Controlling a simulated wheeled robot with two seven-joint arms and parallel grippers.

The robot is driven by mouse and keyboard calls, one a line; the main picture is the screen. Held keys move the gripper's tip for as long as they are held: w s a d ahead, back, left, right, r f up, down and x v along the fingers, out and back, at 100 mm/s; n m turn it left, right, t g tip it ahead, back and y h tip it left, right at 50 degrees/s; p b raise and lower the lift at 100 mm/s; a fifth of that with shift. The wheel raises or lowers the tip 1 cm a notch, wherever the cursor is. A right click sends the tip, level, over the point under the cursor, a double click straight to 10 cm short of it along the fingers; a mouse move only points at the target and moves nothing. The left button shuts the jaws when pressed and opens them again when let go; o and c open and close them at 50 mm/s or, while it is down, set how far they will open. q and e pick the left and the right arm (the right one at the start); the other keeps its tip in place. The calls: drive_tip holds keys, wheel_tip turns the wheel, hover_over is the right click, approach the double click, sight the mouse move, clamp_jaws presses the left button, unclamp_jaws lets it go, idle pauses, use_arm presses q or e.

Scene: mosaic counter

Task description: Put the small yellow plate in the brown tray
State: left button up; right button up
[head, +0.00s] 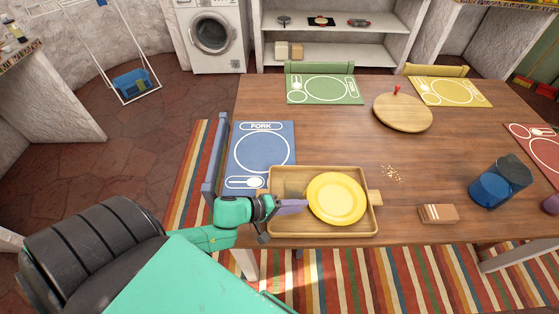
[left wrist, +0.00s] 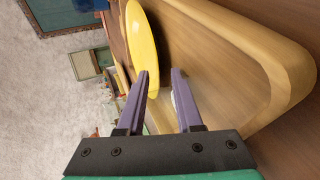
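The small yellow plate (head: 337,198) lies within the outline of the brown tray (head: 290,235), in its right half. In the left wrist view the plate (left wrist: 142,35) shows nearly edge-on, just beyond my fingertips, and the tray (left wrist: 275,65) fills the right side. I cannot tell whether the plate rests flat on the tray floor. My left gripper (head: 300,205) reaches over the tray's left side, beside the plate's left edge. In the left wrist view its purple fingers (left wrist: 162,73) stand apart with a clear gap between them. My right gripper is out of view.
The tray stands at the table's front edge, next to a blue placemat (head: 262,132). The table's middle is mostly clear.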

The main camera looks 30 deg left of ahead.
use_arm(q)
drive_tip(key=p+v, duration=0.1)
drive_tip(key=v, duration=0.8)
drive_tip(key=shift+s+a+r, duration=0.1)
drive_tip(key=shift+s+r, duration=0.15)
